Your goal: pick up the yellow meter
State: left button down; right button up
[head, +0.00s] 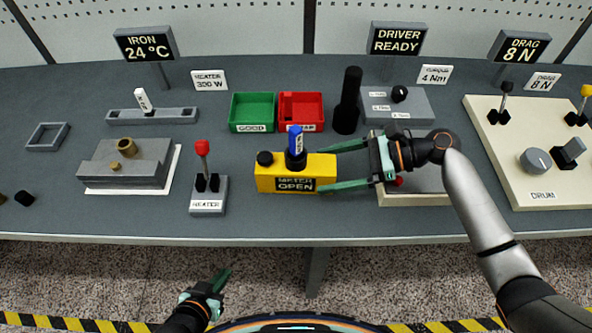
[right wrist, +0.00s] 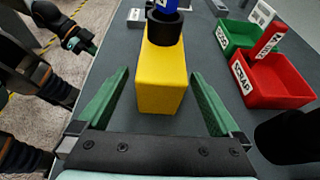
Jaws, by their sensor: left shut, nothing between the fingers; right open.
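The yellow meter (head: 267,179) is a yellow box on the table, with a dark label reading OPEN, a black knob and a blue-topped black post on top. My right gripper (head: 327,168) is open, coming from the right, with its green fingers on either side of the meter's right end. In the right wrist view the meter (right wrist: 163,82) lies between the open fingers (right wrist: 158,80), with gaps visible on both sides. My left gripper (head: 221,277) is shut and empty in front of the table's edge, away from the meter.
A green bin (head: 252,112) and a red bin (head: 301,110) stand behind the meter, beside a tall black cylinder (head: 348,100). A heater switch box (head: 208,195) with a red-topped lever is to its left. A light plate (head: 415,199) lies under my right gripper.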

aim_at(310, 173)
jog(key=x, duration=0.4)
jog(key=shift+a+f, duration=0.25)
jog(key=shift+c, duration=0.2)
jog(key=shift+w, duration=0.1)
grip_shut()
jog(key=shift+r, duration=0.15)
